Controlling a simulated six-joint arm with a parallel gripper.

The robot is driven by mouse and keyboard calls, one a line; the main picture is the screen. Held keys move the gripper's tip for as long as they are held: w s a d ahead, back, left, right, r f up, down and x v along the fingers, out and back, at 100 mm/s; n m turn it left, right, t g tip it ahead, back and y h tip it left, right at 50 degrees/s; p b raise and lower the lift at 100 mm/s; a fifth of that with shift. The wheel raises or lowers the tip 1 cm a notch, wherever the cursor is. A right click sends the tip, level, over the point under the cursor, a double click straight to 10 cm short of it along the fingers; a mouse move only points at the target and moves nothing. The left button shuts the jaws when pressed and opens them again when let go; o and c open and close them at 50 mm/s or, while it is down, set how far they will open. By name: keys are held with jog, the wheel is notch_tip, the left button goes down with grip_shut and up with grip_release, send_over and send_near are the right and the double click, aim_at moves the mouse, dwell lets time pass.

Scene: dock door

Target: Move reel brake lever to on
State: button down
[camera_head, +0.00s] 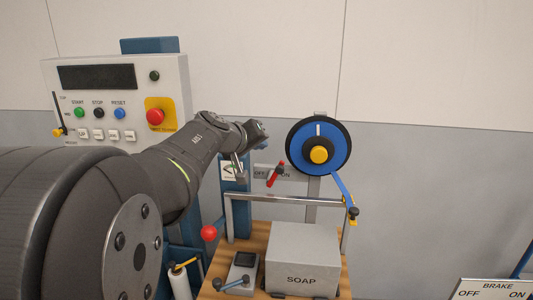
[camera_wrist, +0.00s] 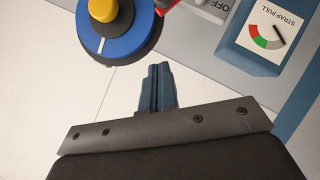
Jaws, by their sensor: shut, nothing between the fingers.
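A red lever (camera_head: 275,175) sits on a grey plate marked OFF on the left and ON on the right (camera_head: 288,174), left of and below the blue reel (camera_head: 334,150). The lever is tilted, its lower end to the left and its upper end to the right; which end is the pivot I cannot tell. In the wrist view only a bit of the red lever (camera_wrist: 166,5) shows at the top edge, beside the reel (camera_wrist: 112,35). My gripper (camera_wrist: 159,68) is shut and empty, with its fingertips apart from the lever and reel.
A strap pull gauge (camera_wrist: 264,32) is left of the lever in the head view. A metal rail (camera_head: 285,196) and a SOAP box (camera_head: 301,262) stand below. A red ball knob (camera_head: 208,233) is near my arm.

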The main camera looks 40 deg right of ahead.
jog(key=v, duration=0.8)
jog(key=shift+s+r, duration=0.3)
jog(key=shift+s, duration=0.1)
jog(key=shift+d, duration=0.15)
jog(key=w+d+f, duration=0.3)
jog(key=d+f, duration=0.5)
jog(key=d, duration=0.1)
jog(key=shift+d+f, duration=0.25)
jog(key=shift+f, duration=0.05)
jog(key=shift+r, duration=0.1)
